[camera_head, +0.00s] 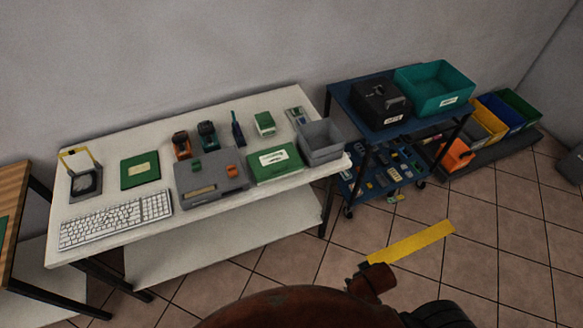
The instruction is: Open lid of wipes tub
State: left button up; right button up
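I cannot tell for sure which item is the wipes tub, because the labels are too small to read. A small green and white container (264,122) stands toward the back of the white table. A larger flat green box with a white label (275,164) lies near the table's front right, its top looking closed. A black box (380,103) with a pale label and a grip on top sits on the blue cart. Neither of my grippers can be made out in view.
The white table (107,230) also holds a keyboard (116,220), a grey case (210,176), hand tools and a grey bin (320,140). A teal bin (434,88) is on the blue cart; coloured bins stand right. A yellow strip (412,243) shows over the tiled floor.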

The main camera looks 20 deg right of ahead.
aim_at(280, 169)
jog(key=w+d+r+n+t+h, duration=0.35)
jog(key=w+r+n, duration=0.25)
jog(key=w+r, duration=0.4)
jog(key=w+d+r+n+t+h, duration=0.25)
jog(key=w+r+n+t, duration=0.3)
jog(key=w+r, duration=0.45)
jog(key=w+a+r+n+t+y, duration=0.1)
jog(key=w+a+r+n+t, duration=0.25)
jog(key=w+a+n, duration=0.55)
jog(key=w+a+f+n+t+y, duration=0.1)
jog(key=w+a+n+y, duration=0.25)
jog(key=a+n, duration=0.35)
jog(key=w+a+f+n+t+y, duration=0.1)
jog(key=w+a+f+n+y, duration=0.2)
jog(key=a+n, duration=0.4)
jog(key=shift+n+y, duration=0.25)
jog(key=shift+n, duration=0.3)
jog(key=w, duration=0.3)
jog(key=w+r, duration=0.1)
jog(key=w, duration=0.1)
jog(key=shift+w+d, duration=0.35)
jog(key=shift+d, duration=0.05)
pick_arm(q)
jog(key=shift+s+f, duration=0.25)
jog(key=shift+s, duration=0.8)
pick_arm(e)
jog(key=shift+w, duration=0.75)
jog(key=shift+r, duration=0.1)
grip_shut()
